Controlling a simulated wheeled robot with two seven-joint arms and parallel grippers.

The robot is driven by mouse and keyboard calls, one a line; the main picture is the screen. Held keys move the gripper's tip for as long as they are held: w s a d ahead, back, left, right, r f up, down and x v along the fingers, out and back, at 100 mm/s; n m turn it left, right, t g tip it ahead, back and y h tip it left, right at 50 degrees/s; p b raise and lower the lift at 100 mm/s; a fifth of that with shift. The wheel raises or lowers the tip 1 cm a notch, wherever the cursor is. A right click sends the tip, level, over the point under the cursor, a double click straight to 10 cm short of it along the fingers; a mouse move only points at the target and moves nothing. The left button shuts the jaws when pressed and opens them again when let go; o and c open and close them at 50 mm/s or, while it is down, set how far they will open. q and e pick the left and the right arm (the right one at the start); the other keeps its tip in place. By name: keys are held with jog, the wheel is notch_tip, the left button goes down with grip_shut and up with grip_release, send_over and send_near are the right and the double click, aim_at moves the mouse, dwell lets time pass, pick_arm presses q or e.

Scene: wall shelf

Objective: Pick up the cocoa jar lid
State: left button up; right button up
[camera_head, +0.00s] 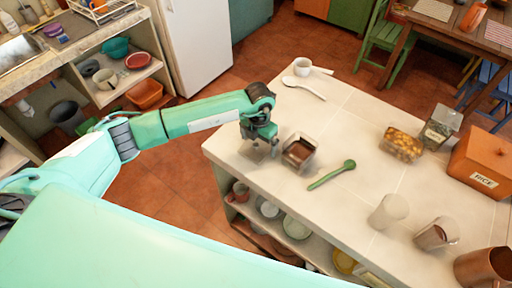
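A clear, square-sided jar with dark brown contents (299,152), which looks like the cocoa jar, stands on the pale worktop near its left edge. I cannot make out a separate lid on it or beside it. My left gripper (262,146) points down just left of this jar, close to its rim. Its fingers look spread, with nothing clear between them. Whether it touches the jar or the worktop is too small to tell. My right gripper is not in view.
A green spoon (332,174) lies right of the jar. A white spoon (304,87) and a white cup (302,66) are at the back. A pasta jar (402,145), a second jar (440,126), an orange rice box (484,162) and cups (388,211) stand right.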

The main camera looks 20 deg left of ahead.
pick_arm(q)
jog(key=c, duration=0.8)
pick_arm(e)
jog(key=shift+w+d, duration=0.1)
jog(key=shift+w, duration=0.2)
pick_arm(q)
jog(key=shift+r, duration=0.1)
